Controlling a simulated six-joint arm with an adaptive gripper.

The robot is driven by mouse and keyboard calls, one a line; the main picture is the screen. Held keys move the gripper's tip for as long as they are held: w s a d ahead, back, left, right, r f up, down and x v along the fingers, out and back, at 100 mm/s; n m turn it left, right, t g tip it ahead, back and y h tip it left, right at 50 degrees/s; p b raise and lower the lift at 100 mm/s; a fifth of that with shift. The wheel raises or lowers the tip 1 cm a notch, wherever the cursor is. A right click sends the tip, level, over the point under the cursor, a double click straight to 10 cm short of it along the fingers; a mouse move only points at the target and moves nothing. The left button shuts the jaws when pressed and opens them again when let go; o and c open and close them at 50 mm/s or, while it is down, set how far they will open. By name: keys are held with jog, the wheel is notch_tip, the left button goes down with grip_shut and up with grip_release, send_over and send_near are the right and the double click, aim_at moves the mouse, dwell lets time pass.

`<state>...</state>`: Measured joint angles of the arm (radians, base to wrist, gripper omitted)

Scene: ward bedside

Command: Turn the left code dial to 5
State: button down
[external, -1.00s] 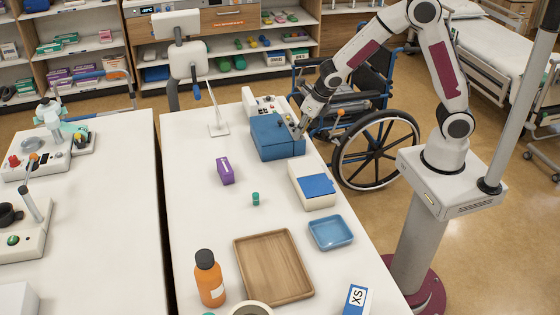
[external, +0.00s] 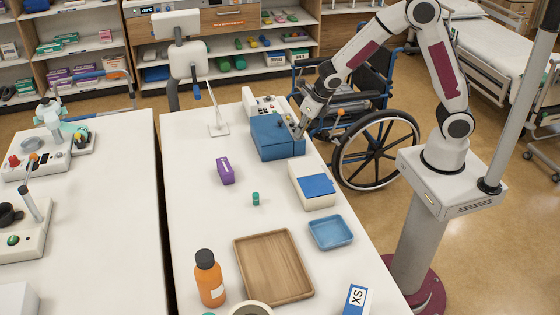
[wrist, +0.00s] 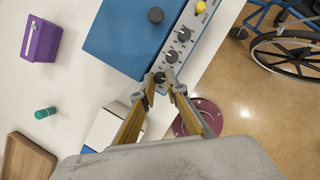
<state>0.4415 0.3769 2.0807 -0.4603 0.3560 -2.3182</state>
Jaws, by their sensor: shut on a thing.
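The blue box (external: 270,139) stands on the white table, with a grey dial panel along its right side. In the wrist view the panel (wrist: 178,41) carries black dials in a row: an upper dial (wrist: 184,34), a middle dial (wrist: 171,56) and the lowest dial, the left code dial (wrist: 160,77). My gripper (wrist: 161,90) is at this lowest dial, its fingers on either side and shut on it. It also shows in the external view (external: 298,134) at the box's right side. The dial's digits are too small to read.
A yellow knob (wrist: 200,7) and a black lid knob (wrist: 156,15) are near the dials. A white box with a blue top (external: 316,187) stands close to the blue box. A wheelchair (external: 374,150) stands beyond the table edge.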

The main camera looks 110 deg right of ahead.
jog(key=shift+a+m+g, duration=0.1)
jog(key=shift+m+g, duration=0.2)
jog(key=shift+m, duration=0.5)
jog(key=shift+w+m+g+h, duration=0.2)
jog(key=shift+m+g+h, duration=0.3)
jog(key=shift+m, duration=0.9)
jog(key=shift+w+a+m+g, duration=0.15)
jog(key=shift+m+g, duration=0.35)
jog(key=shift+m, duration=1.2)
jog(key=c, duration=2.3)
grip_release()
jog(key=shift+n, duration=0.5)
